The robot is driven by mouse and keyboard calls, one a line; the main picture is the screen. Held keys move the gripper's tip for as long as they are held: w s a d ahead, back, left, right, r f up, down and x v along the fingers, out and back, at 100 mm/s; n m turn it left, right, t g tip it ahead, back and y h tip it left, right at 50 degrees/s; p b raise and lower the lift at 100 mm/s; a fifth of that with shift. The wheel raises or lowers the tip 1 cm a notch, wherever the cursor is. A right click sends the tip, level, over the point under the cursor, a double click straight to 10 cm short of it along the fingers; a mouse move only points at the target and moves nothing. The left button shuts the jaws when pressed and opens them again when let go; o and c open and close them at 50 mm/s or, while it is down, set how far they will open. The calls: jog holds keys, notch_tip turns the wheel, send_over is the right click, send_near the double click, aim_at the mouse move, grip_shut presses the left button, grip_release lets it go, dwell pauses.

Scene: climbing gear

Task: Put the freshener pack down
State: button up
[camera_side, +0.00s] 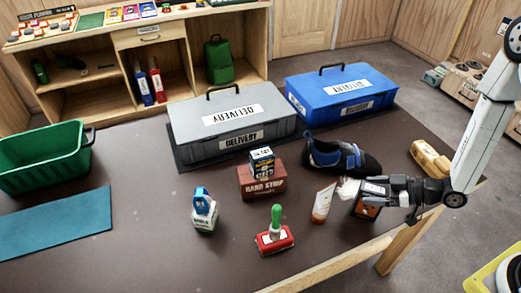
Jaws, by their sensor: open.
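My gripper (352,190) reaches in from the right, low over the table, and its jaws are open. A whitish lump (347,190) shows at its fingertips; I cannot tell what it is or whether the jaws touch it. A small dark box with an orange and white label (368,212) stands on the table just under the gripper, its top partly hidden. A small dark-blue and white box (262,162) sits on a brown box marked HAND STRIP (262,184). I cannot read which one is the freshener pack.
A white and orange tube (323,203) stands left of the gripper, near a dark-blue shoe (341,156). A red brush (274,238) and a blue-white pack (204,212) stand further left. A yellow-tan object (430,158) lies right.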

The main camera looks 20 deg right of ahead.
jog(key=shift+r, duration=0.15)
jog(key=v, duration=1.2)
dwell(0.4)
jog(key=shift+w, duration=0.1)
dwell(0.6)
jog(key=w+d+r+m+g+h, duration=0.1)
jog(key=w+d+m+g+h, duration=0.25)
jog(key=w+h, duration=0.4)
jog(key=s+a+r+m+g+h, duration=0.2)
jog(key=s+a+r+m, duration=0.3)
jog(key=a, duration=0.3)
jog(key=shift+s+a+r+g, duration=0.2)
jog(key=shift+s+r+g, duration=0.45)
jog(key=shift+r, duration=0.05)
